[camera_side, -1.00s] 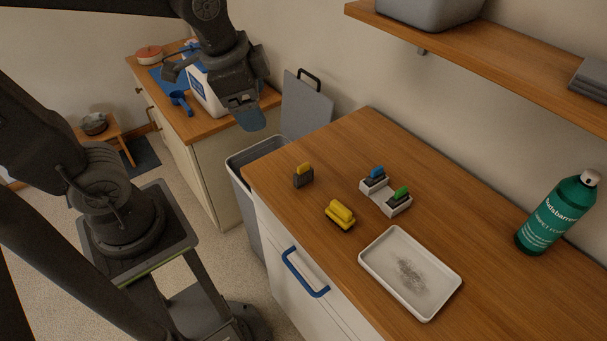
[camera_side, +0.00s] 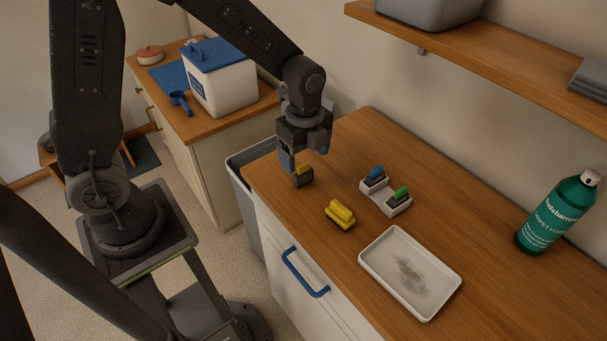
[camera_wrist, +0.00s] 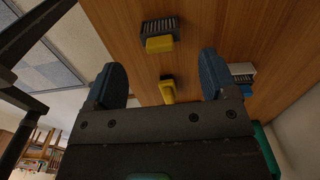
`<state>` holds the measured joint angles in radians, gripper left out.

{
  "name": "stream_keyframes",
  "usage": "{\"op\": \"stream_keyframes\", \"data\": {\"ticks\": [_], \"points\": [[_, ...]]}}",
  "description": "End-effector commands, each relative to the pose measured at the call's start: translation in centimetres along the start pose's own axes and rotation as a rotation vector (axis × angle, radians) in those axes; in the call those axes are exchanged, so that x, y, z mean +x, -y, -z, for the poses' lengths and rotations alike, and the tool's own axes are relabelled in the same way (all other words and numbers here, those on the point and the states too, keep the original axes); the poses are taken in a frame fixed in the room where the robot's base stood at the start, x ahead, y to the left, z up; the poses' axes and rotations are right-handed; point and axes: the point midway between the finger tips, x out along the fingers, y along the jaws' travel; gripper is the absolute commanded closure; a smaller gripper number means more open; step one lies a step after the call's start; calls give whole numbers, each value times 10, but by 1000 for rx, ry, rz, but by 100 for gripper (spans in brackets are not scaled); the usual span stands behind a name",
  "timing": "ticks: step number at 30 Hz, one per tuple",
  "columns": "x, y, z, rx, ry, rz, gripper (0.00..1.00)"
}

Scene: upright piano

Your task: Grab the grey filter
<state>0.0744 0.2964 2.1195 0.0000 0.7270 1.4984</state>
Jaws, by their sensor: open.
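The grey filter (camera_side: 303,179) is a small dark grey block with a yellow tab on top. It stands upright near the left end of the wooden counter in the side view. My gripper (camera_side: 305,155) is open and points down just above it, with one fingertip overlapping the view close to the yellow tab. I cannot tell from the side view whether they touch. In the wrist view a yellow tab (camera_wrist: 167,92) shows between my two spread fingers (camera_wrist: 164,85), with empty space on both sides. The body beneath it is mostly hidden.
A yellow block with a dark base (camera_side: 340,214) lies nearby. A white tray (camera_side: 372,262) with dark dust and a green bottle (camera_side: 555,215) stand farther right. The counter's front edge is close.

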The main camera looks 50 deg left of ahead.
Motion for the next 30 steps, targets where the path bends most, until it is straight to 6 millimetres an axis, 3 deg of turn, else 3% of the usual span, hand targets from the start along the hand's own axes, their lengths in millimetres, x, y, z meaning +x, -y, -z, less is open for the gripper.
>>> {"op": "stream_keyframes", "data": {"ticks": [8,18,26,30], "points": [[23,0,0,-1,0,-2,21],[66,1,0,-2,0,-2,21],[69,1,0,-2,0,0,21],[69,1,0,-2,0,0,33]]}}
